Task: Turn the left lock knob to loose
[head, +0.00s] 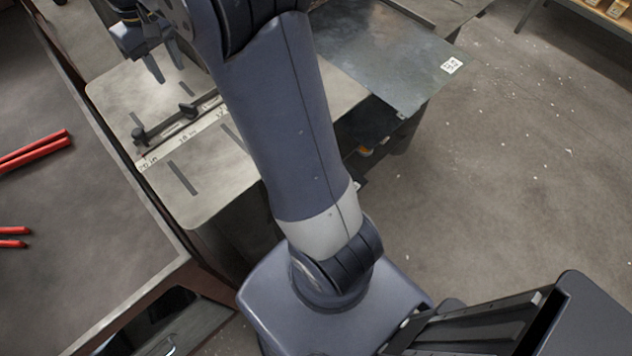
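A pale metal table (210,206) with dark slots carries a dark bar (165,129) beside a printed scale strip (192,136). A small black knob (138,134) stands at the bar's left end. Another black knob (187,110) stands farther right along the bar. I cannot tell whether either knob is loose or tight. My gripper (168,72) is at the upper left, above the table's far part and apart from both knobs. Its two fingers point down with a gap between them, and nothing shows between them. My arm hides part of the bar's right side and the table.
A grey-topped bench (100,215) with a raised edge stands at left. Red-handled tools (35,150) lie on it. A dark metal sheet (385,60) with a white label (451,66) is behind my arm. Open concrete floor (510,170) lies to the right.

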